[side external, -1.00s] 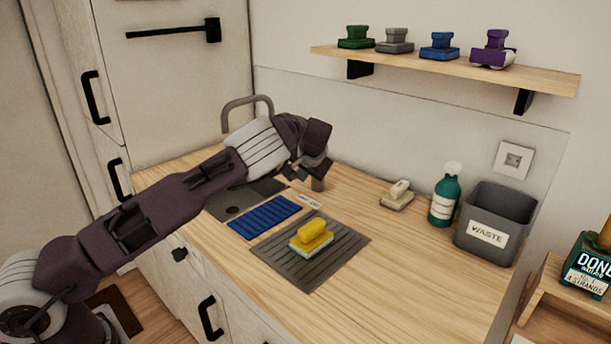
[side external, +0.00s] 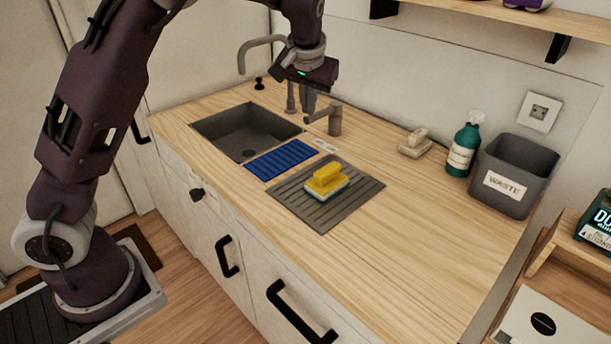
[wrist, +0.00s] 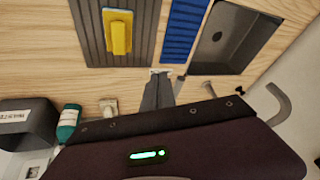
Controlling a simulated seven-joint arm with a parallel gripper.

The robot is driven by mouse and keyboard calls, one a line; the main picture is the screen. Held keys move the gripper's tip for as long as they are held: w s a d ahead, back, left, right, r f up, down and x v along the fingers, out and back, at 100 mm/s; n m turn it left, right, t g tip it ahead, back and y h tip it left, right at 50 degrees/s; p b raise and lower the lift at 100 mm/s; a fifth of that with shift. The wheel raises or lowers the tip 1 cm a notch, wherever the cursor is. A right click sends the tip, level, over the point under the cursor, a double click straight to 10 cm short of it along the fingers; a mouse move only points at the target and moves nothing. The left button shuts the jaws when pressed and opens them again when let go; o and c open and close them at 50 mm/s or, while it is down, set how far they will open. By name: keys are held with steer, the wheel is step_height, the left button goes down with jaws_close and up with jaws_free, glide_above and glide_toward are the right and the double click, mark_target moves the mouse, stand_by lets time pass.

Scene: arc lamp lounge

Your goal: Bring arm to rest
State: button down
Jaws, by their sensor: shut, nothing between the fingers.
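My gripper (side external: 308,102) points down above the back of the counter, near the sink tap, with its fingers together and empty. In the wrist view its fingers (wrist: 159,92) show as a closed grey pair over the wooden counter. My arm is raised and bent, with its upper part beyond the top of the side view. A yellow sponge or brush block (side external: 326,178) lies on the grey ribbed drain mat (side external: 345,205), apart from my gripper. It also shows in the wrist view (wrist: 118,35).
The sink (side external: 240,128), blue ribbed mat (side external: 281,160) and grey tap handle (side external: 334,120) are near my gripper. A beige block (side external: 415,143), teal spray bottle (side external: 463,150) and waste bin (side external: 515,175) stand to the right. The front right counter is clear.

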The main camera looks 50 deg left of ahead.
steer(key=s+d+r+m+h, duration=0.1)
steer(key=s+d+r+h, duration=0.2)
steer(key=s, duration=0.6)
steer(key=s+d+r+h, duration=0.1)
steer(key=s+d+r, duration=0.35)
steer(key=s, duration=0.55)
steer(key=s+d+f+m+t, duration=0.1)
steer(key=s+d+m+t, duration=0.1)
steer(key=s, duration=1.4)
steer(key=shift+d+f+m+y, duration=0.2)
steer(key=shift+f+m+y, duration=0.2)
steer(key=shift+m, duration=0.2)
